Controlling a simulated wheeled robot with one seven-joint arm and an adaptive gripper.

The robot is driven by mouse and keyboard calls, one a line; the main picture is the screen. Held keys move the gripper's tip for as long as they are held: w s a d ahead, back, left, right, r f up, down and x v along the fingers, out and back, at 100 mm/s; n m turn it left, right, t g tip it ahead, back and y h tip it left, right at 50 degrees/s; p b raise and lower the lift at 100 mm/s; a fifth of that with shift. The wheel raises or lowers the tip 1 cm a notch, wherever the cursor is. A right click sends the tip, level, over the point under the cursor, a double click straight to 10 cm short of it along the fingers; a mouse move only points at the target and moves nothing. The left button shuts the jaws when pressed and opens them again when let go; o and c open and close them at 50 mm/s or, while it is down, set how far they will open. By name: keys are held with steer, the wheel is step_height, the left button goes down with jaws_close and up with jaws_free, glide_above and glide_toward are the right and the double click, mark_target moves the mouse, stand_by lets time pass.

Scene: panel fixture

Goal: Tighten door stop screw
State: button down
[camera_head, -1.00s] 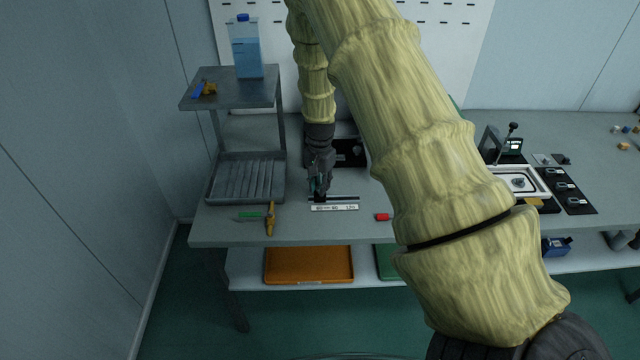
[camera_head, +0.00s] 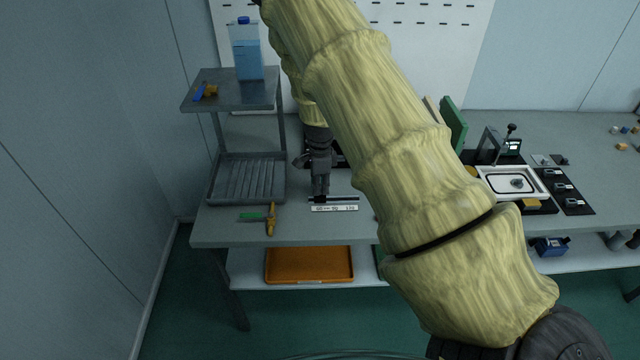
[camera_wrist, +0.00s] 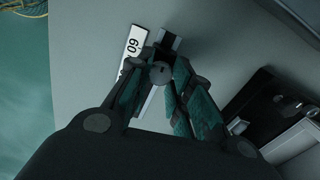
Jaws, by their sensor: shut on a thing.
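A small grey round screw head (camera_wrist: 161,73) with a dark slot or mark shows between my fingertips in the wrist view. It sits by a dark rail (camera_wrist: 165,42) on the bench, beside a white scale label (camera_wrist: 133,48) with printed numbers. In the head view, the rail (camera_head: 345,199) and label (camera_head: 335,208) lie near the bench's front edge. My gripper (camera_wrist: 158,78) has teal finger pads and is shut on the screw head. In the head view, my gripper (camera_head: 320,194) points down at the rail's left end; the screw is too small to make out there.
A ribbed grey tray (camera_head: 246,178) under a raised shelf (camera_head: 228,90) stands to the left. A yellow-handled tool (camera_head: 270,219) and a green piece (camera_head: 250,216) lie at front left. A framed tray (camera_head: 515,183) and black plates (camera_head: 566,188) stand at right. My arm hides the bench's middle.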

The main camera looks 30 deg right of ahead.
steer(key=shift+w+r+m, duration=0.1)
steer(key=shift+m, duration=0.5)
steer(key=c, duration=1.2)
jaws_free()
steer(key=shift+c, duration=0.2)
step_height(320, 180, up, 12)
